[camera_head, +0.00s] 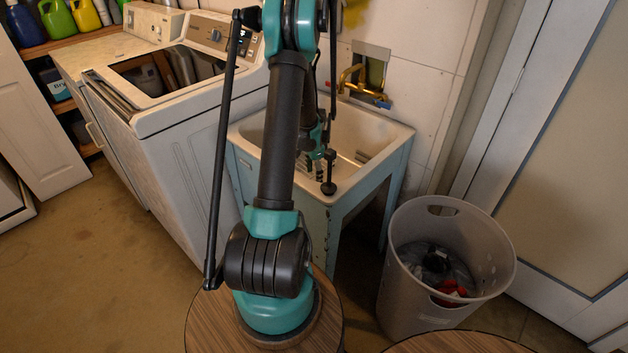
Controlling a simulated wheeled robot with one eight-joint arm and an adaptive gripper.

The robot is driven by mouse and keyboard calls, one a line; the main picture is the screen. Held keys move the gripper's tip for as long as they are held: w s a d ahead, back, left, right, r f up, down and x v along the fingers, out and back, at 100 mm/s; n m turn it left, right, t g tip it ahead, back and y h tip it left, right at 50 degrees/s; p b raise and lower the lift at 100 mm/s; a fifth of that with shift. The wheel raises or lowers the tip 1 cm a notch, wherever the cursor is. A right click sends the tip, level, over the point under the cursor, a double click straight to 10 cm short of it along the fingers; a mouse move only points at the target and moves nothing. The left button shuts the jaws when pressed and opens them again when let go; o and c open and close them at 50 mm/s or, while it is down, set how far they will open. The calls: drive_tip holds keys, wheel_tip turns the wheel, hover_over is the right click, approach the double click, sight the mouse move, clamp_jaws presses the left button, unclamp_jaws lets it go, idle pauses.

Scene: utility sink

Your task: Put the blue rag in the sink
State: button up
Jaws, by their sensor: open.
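The white sink (399,137) stands on pale blue legs against the tiled wall. My gripper (322,170) is over the sink basin, partly hidden behind my own arm. It is open, and I see nothing between its fingers. I cannot make out a blue rag for certain. A small blue spot (383,104) shows by the brass faucet (352,78), too small to identify. My arm hides the left part of the basin.
A white washing machine (180,150) stands left of the sink. A grey laundry basket (400,290) with dark and red cloth inside stands at the right. Round wooden tops (210,325) are at the front. Bare floor lies at the left.

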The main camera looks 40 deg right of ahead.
wheel_tip(320, 180, up, 10)
idle(0.4)
